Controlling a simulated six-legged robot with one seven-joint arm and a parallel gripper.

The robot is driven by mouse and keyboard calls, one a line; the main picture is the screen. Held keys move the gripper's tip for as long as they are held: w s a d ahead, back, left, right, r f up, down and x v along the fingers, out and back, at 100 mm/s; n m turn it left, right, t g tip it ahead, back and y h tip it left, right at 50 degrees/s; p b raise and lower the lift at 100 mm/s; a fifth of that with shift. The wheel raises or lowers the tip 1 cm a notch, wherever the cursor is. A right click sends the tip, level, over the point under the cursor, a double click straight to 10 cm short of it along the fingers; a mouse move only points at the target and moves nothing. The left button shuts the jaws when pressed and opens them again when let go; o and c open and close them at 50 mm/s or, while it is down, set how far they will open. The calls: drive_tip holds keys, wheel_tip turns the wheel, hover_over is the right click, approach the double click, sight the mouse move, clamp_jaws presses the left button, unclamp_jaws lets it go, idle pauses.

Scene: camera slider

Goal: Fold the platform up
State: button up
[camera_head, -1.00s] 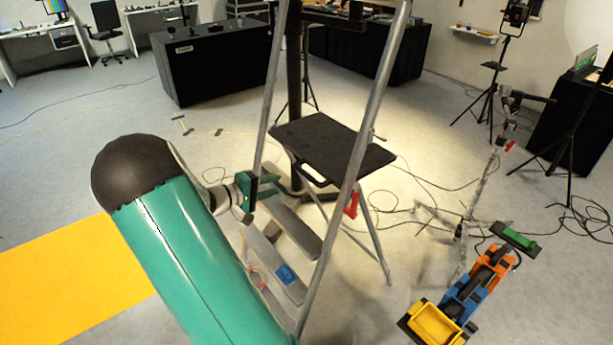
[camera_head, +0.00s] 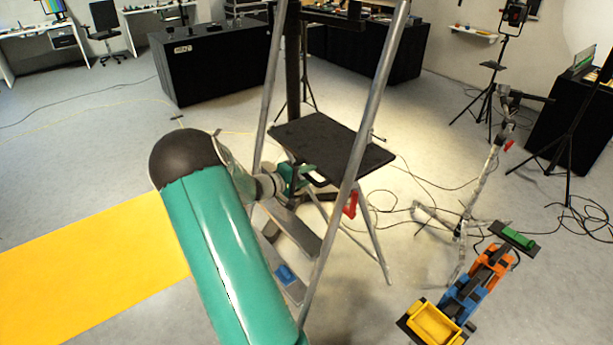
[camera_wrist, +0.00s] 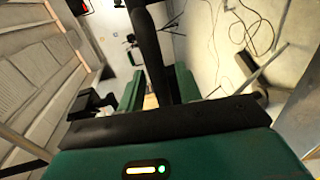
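The platform (camera_head: 335,145) is a flat black board between the ladder's rails. It lies about level, with a handle slot at its near left edge. My gripper (camera_head: 302,178), green, is at that near edge, by the handle; whether it touches is hidden. In the wrist view my gripper's two green fingers (camera_wrist: 158,92) are apart. A dark bar (camera_wrist: 148,40) runs between or just beyond them; I cannot tell whether it is the platform's handle or the pole, and no grip on it shows.
The ladder's grey rail (camera_head: 352,165) rises right of my gripper. Ladder steps (camera_head: 292,228) lie below, one holding a blue item (camera_head: 287,275). A dark pole (camera_head: 293,75) stands behind. A red clip (camera_head: 350,204) is on the ladder. Cables lie on the floor to the right.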

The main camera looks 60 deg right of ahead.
clamp_jaws()
drive_tip(key=shift+r, duration=0.1)
